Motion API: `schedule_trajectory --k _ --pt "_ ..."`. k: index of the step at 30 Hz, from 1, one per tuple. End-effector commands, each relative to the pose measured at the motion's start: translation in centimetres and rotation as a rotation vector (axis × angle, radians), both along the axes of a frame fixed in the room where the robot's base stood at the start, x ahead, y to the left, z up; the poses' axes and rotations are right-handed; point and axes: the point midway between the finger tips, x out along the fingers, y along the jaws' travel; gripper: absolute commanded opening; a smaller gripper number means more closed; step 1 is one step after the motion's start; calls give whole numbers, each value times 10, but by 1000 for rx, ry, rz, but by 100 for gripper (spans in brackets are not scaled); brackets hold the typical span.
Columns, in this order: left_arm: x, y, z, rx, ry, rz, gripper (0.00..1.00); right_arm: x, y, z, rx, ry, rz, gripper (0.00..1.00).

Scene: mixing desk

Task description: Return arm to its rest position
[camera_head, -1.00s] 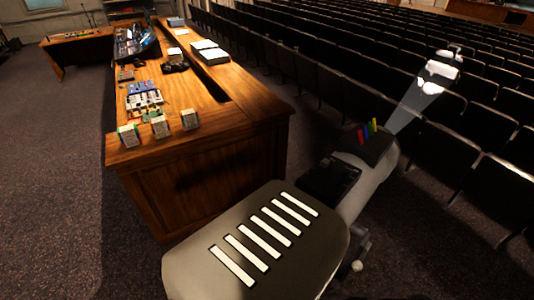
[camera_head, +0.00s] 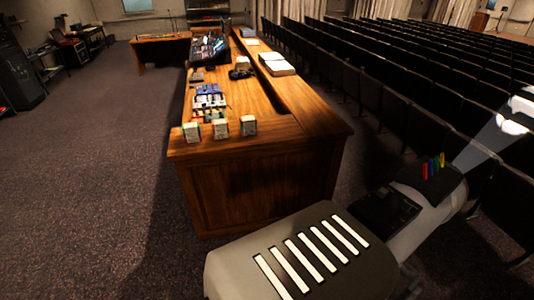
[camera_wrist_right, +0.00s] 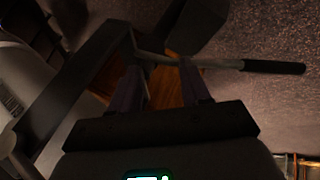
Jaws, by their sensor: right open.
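My right gripper (camera_wrist_right: 163,68) shows in the right wrist view. Its two dark fingers stand apart, and nothing is clearly held between them. Brown wood shows behind and between the fingers. A thin rod with a black end (camera_wrist_right: 275,67) crosses at their tips; I cannot tell what it belongs to or whether it touches them. Neither gripper can be made out in the head view. My own light grey body parts fill its lower right. My left gripper is not in view.
The wooden desk (camera_head: 255,183) stands ahead, with several small boxes (camera_head: 220,127) along its near end and a mixing console (camera_head: 207,46) farther back. Rows of dark seats (camera_head: 420,90) stand to the right. Carpeted floor (camera_head: 90,150) is clear at left.

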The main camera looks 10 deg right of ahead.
Motion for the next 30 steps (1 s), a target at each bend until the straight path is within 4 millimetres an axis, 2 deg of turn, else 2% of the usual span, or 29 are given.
schedule_trajectory --k 6,7,15,24,25,30 --pt "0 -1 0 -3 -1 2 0 -42 -7 21 -25 133 -177 47" --pt "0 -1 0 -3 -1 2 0 -44 -3 19 -4 139 -194 47" --pt "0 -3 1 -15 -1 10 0 -47 42 10 198 154 -303 47" --pt "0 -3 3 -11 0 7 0 -45 89 14 406 170 -417 47" --pt "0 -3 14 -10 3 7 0 -45 87 27 396 168 -412 47" --pt "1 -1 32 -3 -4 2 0 -46 86 42 391 169 -409 47"
